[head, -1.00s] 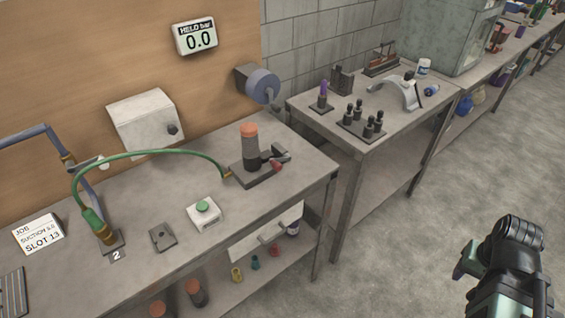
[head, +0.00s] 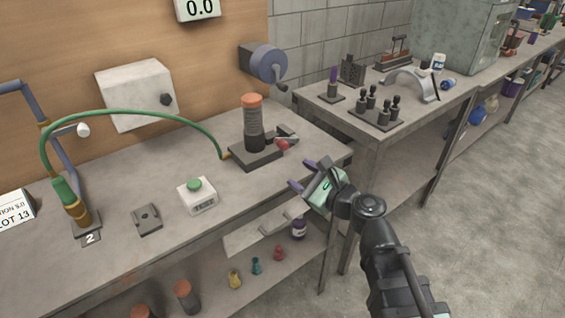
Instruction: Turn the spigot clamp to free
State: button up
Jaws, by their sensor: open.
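A mesh tube (head: 254,126) with an orange cap stands upright on a dark base plate (head: 252,158) near the right end of the bench. The spigot clamp (head: 285,137) is beside the tube's foot, on its right, with a dark lever and a red part. I cannot make out the clamp's setting. My gripper (head: 303,176) is open and empty, its purple fingertips pointing left at the bench's right front edge. It is apart from the clamp, to its lower right in the picture.
A green hose (head: 130,112) runs from the base plate to a fitting (head: 72,204) at left. A green-button box (head: 197,194) and a small dark plate (head: 147,219) lie on the bench (head: 110,262). A crank (head: 267,64) is on the wall. A second table (head: 375,132) stands right.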

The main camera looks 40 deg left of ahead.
aim_at(286, 148)
jog(key=w+a+m, duration=0.1)
jog(key=a, duration=0.2)
jog(key=w+a+r+m+t, duration=0.1)
jog(key=w+a+m, duration=0.1)
jog(key=a, duration=0.1)
jog(key=w+a+m+t, duration=0.1)
jog(key=w+a+m, duration=0.1)
jog(key=a, duration=0.1)
jog(key=shift+w+a+r, duration=0.15)
jog(key=shift+a+r, duration=0.1)
jog(key=shift+a, duration=0.15)
jog(key=shift+c, duration=0.2)
grip_shut()
